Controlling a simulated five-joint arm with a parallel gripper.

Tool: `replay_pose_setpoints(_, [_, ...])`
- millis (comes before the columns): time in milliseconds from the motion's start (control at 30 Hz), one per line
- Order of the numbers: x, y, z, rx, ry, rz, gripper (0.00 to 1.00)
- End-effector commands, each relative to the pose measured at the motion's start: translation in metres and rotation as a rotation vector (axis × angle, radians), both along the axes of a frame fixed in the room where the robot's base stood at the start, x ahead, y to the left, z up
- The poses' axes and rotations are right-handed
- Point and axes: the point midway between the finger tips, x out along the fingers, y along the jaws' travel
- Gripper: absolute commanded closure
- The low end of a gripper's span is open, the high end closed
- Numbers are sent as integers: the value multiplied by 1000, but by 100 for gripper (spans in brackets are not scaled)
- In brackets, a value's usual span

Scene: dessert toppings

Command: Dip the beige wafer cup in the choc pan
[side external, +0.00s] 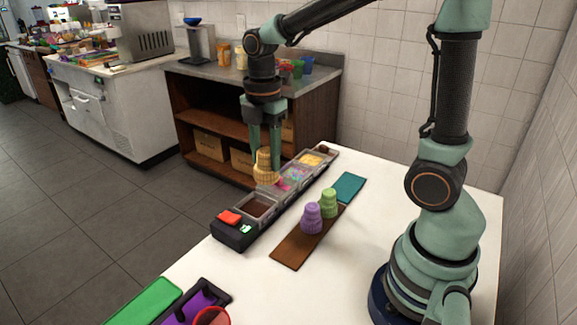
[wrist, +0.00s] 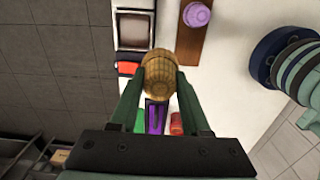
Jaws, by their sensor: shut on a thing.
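In the wrist view the wafer cup (wrist: 158,70) sits between the two fingertips. The choc pan (side external: 257,205) is the brown-filled compartment at the near end of the topping tray, next to a red block; it also shows in the wrist view (wrist: 133,30). The cup is apart from the chocolate.
The topping tray (side external: 236,238) also has pink and yellow compartments. A purple cup (side external: 312,217) and a green cup (side external: 329,203) stand on a brown board (side external: 290,251). A teal mat (side external: 348,187) lies behind. Green and purple items lie at the near edge.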

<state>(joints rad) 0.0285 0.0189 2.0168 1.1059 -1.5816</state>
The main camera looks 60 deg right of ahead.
Motion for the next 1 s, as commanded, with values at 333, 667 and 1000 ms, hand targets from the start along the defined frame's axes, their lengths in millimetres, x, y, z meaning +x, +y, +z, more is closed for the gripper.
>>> replay_pose_setpoints(333, [52,-22,-58,0,2,-2,84])
replay_pose_setpoints(667, [60,-26,-78,0,0,0,84])
replay_pose_setpoints(1000, [60,-26,-109,0,2,-1,84])
